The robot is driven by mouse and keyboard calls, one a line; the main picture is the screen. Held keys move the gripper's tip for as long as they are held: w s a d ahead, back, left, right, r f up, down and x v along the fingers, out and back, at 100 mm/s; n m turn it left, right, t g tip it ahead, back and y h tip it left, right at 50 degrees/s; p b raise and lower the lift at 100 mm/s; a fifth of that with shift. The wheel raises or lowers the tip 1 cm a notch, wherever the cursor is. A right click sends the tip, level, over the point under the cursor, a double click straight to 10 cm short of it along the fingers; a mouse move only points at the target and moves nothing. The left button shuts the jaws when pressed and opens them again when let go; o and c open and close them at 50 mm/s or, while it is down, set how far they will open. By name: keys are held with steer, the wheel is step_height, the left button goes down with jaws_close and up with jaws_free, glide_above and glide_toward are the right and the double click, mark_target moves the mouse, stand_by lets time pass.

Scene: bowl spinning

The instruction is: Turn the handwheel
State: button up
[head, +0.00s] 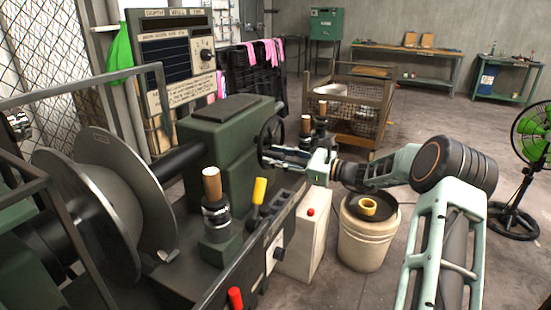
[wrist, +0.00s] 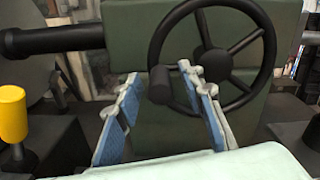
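The black handwheel (wrist: 271,50) has several spokes and sits on the end of the green machine housing (head: 213,135). In the head view the handwheel (head: 268,126) shows nearly edge-on. A dark cylindrical handle (wrist: 160,85) sticks out from the lower left of its rim in the wrist view. My gripper (wrist: 160,95) is open, with its blue-padded fingers on either side of the handle. A gap shows between the handle and the left finger. The right finger is closer to it, and I cannot tell whether it touches. In the head view my gripper (head: 280,157) reaches the wheel from the right.
A white box with a red button (head: 310,212) and a bucket (head: 366,240) stand below my arm. A wire cage cart (head: 372,95) is behind.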

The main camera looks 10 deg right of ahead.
steer(key=shift+w+a, duration=0.1)
steer(key=shift+a, duration=0.05)
jaws_close()
steer(key=shift+r, duration=0.1)
stand_by(0.4)
